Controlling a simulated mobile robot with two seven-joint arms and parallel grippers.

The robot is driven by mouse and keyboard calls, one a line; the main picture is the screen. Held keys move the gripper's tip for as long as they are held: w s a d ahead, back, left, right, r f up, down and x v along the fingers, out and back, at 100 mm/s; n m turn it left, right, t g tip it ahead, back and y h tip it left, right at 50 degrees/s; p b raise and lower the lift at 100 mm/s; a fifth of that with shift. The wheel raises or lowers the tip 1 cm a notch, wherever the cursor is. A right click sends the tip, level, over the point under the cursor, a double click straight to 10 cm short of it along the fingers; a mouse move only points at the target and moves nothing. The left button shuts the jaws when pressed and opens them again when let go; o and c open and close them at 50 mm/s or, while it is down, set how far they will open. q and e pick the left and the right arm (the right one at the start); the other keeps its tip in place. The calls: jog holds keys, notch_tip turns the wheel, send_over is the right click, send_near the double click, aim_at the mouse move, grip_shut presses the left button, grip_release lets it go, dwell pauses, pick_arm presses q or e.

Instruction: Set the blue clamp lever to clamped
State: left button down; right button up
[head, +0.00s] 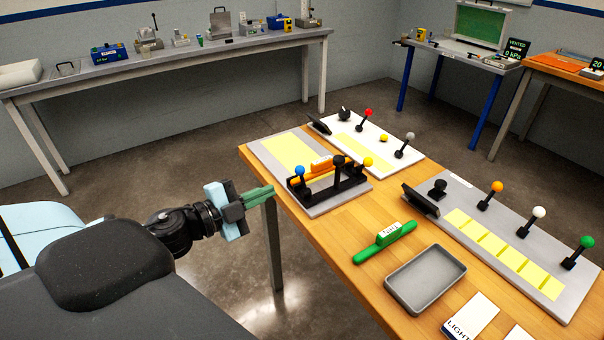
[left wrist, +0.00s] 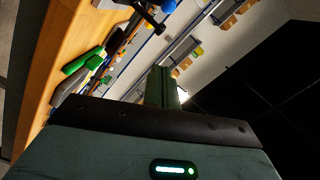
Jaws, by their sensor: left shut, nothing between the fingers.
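The blue clamp lever (head: 299,171) has a round blue knob and stands at the near-left end of a black clamp fixture (head: 330,188) on a grey board. My left gripper (head: 264,191) is shut and empty, just off the table's left edge. Its green fingers point toward the fixture, apart from the blue knob. In the left wrist view the shut fingers (left wrist: 162,85) show in the middle and the blue knob (left wrist: 168,6) at the top edge. My right gripper is not in view.
A green tool with a white label (head: 386,242) and a grey tray (head: 426,278) lie on the wooden table. Boards with several coloured levers stand behind and to the right. The floor left of the table is clear. A long bench (head: 180,57) stands along the far wall.

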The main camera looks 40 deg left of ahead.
aim_at(302, 176)
pick_arm(q)
jog(key=w+f, duration=0.2)
jog(key=w, duration=0.9)
jog(key=shift+w+f+b, duration=0.15)
jog(key=shift+f+b, duration=0.1)
jog(key=shift+b, duration=0.05)
dwell(0.4)
jog(key=shift+d, duration=0.1)
